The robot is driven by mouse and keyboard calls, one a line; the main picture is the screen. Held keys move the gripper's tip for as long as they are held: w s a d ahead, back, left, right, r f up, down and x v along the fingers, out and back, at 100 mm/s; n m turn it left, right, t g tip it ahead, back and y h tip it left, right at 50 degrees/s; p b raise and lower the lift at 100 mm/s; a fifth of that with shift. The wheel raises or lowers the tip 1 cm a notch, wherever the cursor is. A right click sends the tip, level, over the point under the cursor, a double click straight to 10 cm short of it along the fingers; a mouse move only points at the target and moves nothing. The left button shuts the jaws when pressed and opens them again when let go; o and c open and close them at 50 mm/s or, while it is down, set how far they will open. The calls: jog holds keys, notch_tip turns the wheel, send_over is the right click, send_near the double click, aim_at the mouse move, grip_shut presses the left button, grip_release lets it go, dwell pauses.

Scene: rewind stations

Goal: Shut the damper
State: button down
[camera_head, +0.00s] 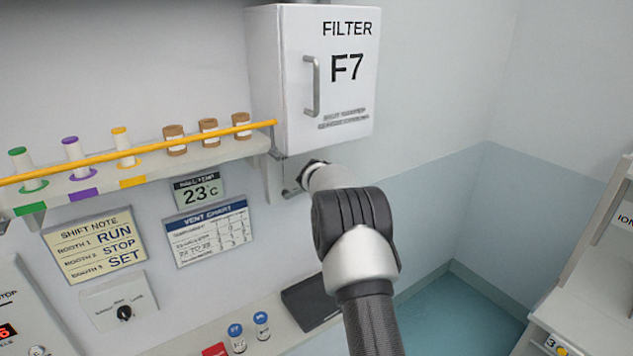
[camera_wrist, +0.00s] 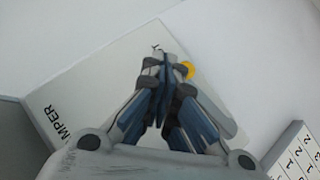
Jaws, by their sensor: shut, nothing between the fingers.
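In the wrist view, a pale plate (camera_wrist: 75,95) bears the partial word "MPER", and I take it to be the damper's plate. A round yellow spot (camera_wrist: 189,69) shows at the right finger's tip, partly covered by it; I cannot tell if it is a knob or a mark. My gripper (camera_wrist: 160,62) is shut and empty in front of the plate. I cannot tell whether its tips touch anything. In the head view my arm reaches below the filter box and hides most of the damper area.
The white filter box F7 (camera_head: 335,95) with a handle (camera_head: 312,87) hangs above my wrist. A shelf (camera_head: 110,178) with vials, jars and an orange rail (camera_head: 75,165) is at left. The vent chart (camera_head: 210,232) hangs below. A lower ledge (camera_head: 270,338) holds two blue-capped vials.

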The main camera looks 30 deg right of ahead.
jog(key=shift+s+a+r, duration=0.1)
jog(key=shift+r, duration=0.05)
dwell(0.4)
jog(key=v, duration=1.1)
jog(key=shift+s, duration=0.3)
jog(key=shift+a+r, duration=0.1)
jog(key=shift+a, duration=0.05)
jog(key=s+a+m+g+b, duration=0.1)
jog(key=s+a+m+b, duration=0.1)
jog(key=s+a+b, duration=0.5)
jog(key=s+a+m+g+b, duration=0.1)
jog(key=s+a+m+b, duration=0.15)
jog(key=s, duration=0.85)
jog(key=s+a+f+g+y+b, duration=0.1)
jog(key=s+a+f+y+b, duration=0.1)
jog(key=s+a+f, duration=0.4)
jog(key=s+a+f+g+y+b, duration=0.1)
jog(key=s+a+f+b, duration=0.4)
jog(key=s, duration=0.7)
jog(key=s+a+f+g+y+b, duration=0.1)
jog(key=s+a+f+y+b, duration=0.2)
jog(key=s+a+f, duration=0.5)
jog(key=shift+s+a+f+b, duration=0.15)
jog(key=shift+s+a+b, duration=0.15)
jog(key=shift+s+a, duration=0.5)
